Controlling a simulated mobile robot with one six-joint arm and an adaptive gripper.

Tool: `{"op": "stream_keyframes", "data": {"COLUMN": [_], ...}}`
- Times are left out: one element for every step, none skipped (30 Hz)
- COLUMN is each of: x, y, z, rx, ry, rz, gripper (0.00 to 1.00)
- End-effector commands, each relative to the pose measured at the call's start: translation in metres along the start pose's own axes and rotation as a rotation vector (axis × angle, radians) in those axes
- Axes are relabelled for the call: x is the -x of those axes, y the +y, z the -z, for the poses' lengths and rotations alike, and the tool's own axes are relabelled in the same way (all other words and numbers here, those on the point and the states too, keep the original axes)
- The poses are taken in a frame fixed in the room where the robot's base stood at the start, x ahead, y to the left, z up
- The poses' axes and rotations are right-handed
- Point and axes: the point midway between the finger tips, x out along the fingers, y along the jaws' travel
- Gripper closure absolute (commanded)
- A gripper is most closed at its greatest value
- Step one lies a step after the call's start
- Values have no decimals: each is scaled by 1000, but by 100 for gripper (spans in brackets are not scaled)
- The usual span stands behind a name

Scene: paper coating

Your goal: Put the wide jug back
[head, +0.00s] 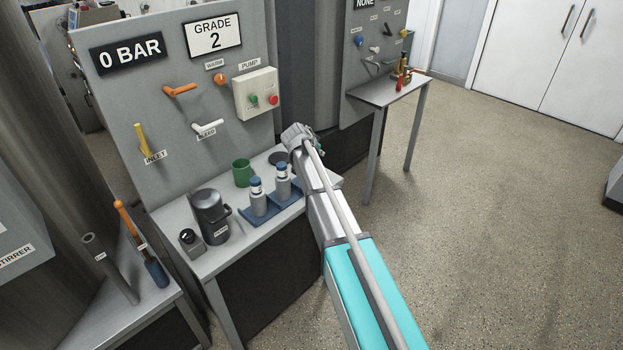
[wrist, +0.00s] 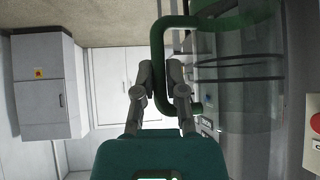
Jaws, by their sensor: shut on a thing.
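The jug shows in the wrist view as a green handle (wrist: 157,62) joined to a wide, see-through body with a green band (wrist: 240,22). My gripper (wrist: 161,90) is shut on this handle, with one finger on each side. In the head view, my gripper (head: 299,137) is above the back right of the bench, in front of the grey panel. The jug is mostly hidden there behind my gripper and arm. A dark round spot (head: 279,158) lies on the bench just below my gripper.
A green mug (head: 242,172), a dark grey jug (head: 210,216) and two blue-capped bottles on a blue tray (head: 257,217) stand on the bench. The panel (head: 180,105) with handles and a pump box (head: 256,95) rises behind. Open floor lies right.

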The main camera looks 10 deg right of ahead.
Motion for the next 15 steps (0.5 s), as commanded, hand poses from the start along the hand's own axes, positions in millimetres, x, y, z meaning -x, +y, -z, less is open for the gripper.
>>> {"op": "stream_keyframes", "data": {"x": [-3,-4,-6,-8,-10,-13,-15,-17,-20,-22,-25,-28,-30,-32,-34], "y": [0,0,0,1,1,1,1,1,1,2,2,2,2,2,2], "z": [-3,-4,-6,-8,-10,-12,-14,-16,-20,-22,-24,-27,-29,-31,-33], "rx": [0,0,0,-1,-1,-1,-1,-1,-1,-1,-1,-1,-1,-1,-1], "ry": [0,0,0,0,0,0,0,0,0,0,0,0,0,0,0], "rz": [0,0,0,0,0,0,0,0,0,-1,-1,-1,-1,-1,-1], "gripper": [100,100,100,100,100,100,100,100,100,100,100,100,100,100,100]}}
